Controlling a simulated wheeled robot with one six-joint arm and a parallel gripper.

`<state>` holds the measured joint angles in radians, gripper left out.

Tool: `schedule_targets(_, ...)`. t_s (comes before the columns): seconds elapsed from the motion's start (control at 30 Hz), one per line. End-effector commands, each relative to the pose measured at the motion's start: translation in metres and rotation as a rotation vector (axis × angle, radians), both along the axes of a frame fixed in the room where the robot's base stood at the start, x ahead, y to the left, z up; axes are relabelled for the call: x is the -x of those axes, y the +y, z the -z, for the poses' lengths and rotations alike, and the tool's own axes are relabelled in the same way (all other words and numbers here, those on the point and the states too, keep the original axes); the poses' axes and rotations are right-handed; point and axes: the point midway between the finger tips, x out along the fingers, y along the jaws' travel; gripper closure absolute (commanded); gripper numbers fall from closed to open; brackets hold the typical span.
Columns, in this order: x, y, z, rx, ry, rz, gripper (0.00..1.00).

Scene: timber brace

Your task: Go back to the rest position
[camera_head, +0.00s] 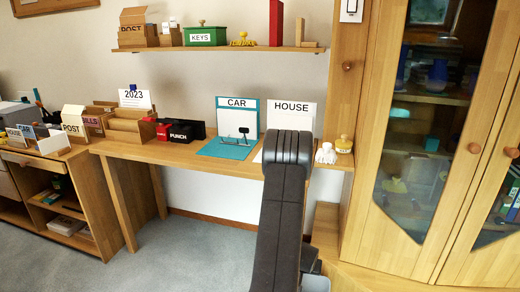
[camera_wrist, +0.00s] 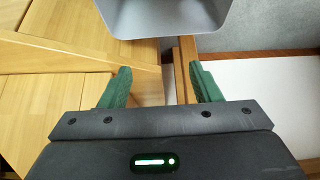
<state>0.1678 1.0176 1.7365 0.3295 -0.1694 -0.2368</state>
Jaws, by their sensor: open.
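My gripper (camera_wrist: 162,88) shows in the wrist view with its two green fingers spread apart and nothing between them. Beyond the fingers are a grey bin-like thing (camera_wrist: 165,32) and a narrow wooden strip (camera_wrist: 187,60). In the head view my dark arm rises in front of the desk, and the gripper itself cannot be made out there.
The wooden desk (camera_head: 165,152) carries a CAR stand (camera_head: 238,116), a HOUSE stand (camera_head: 291,110), a black punch (camera_head: 187,131) and wooden trays (camera_head: 129,128). A glass-door cabinet (camera_head: 362,215) stands close on the right. A shelf (camera_head: 222,48) hangs above. The carpet (camera_head: 190,258) in front is clear.

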Motion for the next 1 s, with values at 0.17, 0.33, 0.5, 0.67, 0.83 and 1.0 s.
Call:
schedule_targets(0.17, 0.001, 0.005, -0.027, 0.001, 0.001, -0.016, 0.42)
schedule_targets(0.33, 0.002, 0.01, -0.047, 0.002, 0.0, -0.029, 0.42)
schedule_targets(0.5, 0.003, 0.014, -0.068, 0.002, 0.0, -0.043, 0.42)
schedule_targets(0.67, 0.004, 0.018, -0.087, 0.002, 0.0, -0.055, 0.42)
schedule_targets(0.83, 0.005, 0.022, -0.106, 0.003, 0.0, -0.068, 0.42)
schedule_targets(1.0, 0.006, 0.027, -0.127, 0.004, 0.0, -0.083, 0.42)
